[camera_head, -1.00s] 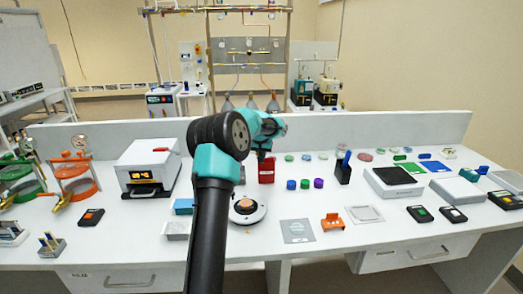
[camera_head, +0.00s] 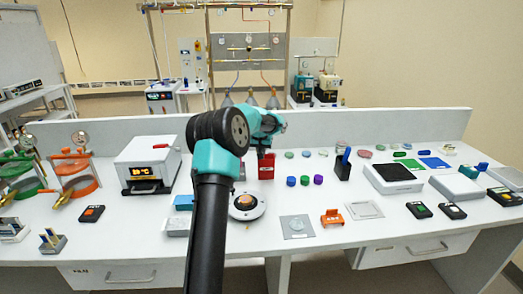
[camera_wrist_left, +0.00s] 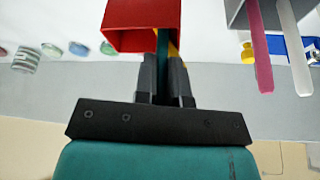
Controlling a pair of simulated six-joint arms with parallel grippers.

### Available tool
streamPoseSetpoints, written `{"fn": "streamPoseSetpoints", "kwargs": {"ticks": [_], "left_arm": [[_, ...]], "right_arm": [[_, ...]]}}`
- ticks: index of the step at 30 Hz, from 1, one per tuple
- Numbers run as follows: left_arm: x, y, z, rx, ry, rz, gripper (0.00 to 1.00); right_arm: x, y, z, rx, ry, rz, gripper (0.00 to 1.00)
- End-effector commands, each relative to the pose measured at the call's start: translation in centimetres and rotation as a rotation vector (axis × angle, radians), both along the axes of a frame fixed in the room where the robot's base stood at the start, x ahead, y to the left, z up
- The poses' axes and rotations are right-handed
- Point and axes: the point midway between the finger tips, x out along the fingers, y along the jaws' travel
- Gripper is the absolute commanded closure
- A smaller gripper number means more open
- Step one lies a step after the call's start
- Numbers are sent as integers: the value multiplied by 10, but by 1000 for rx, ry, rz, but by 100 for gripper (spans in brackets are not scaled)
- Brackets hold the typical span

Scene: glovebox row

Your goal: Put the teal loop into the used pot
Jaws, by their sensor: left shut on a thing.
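The used pot, a red open box (camera_head: 266,168), stands at the back middle of the bench, just below my left gripper (camera_head: 262,151). In the left wrist view the red pot (camera_wrist_left: 150,14) is right in front of my left gripper (camera_wrist_left: 164,72). That gripper is shut on the teal loop (camera_wrist_left: 163,48), a thin teal stick whose far end runs into the pot's mouth. How deep it reaches is hidden. A yellow stick (camera_wrist_left: 178,52) shows beside it at the pot's mouth. My right gripper is not in view.
In the left wrist view a grey holder (camera_wrist_left: 235,14) with a pink (camera_wrist_left: 259,50) and a white stick (camera_wrist_left: 294,50) stands close to the right of the pot. Blue, green and purple caps (camera_head: 304,181) lie right of the pot. A round white device (camera_head: 247,213) is in front.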

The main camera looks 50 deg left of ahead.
Motion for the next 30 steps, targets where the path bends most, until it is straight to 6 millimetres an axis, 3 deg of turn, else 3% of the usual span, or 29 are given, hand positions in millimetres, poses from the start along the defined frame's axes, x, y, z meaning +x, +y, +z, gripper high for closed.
{"fn": "streamPoseSetpoints", "kwargs": {"ticks": [6, 7, 16, 30], "left_arm": [[0, 0, 0, 0, 0, 0, 100], [0, 0, 0, 0, 0, 0, 87], [0, 1, 0, 1, 1, 0, 59], [-1, 2, 5, 1, 1, 3, 59]], "right_arm": [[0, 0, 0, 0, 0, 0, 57], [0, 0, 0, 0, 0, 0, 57], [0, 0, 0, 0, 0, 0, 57], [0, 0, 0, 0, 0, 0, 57]]}}
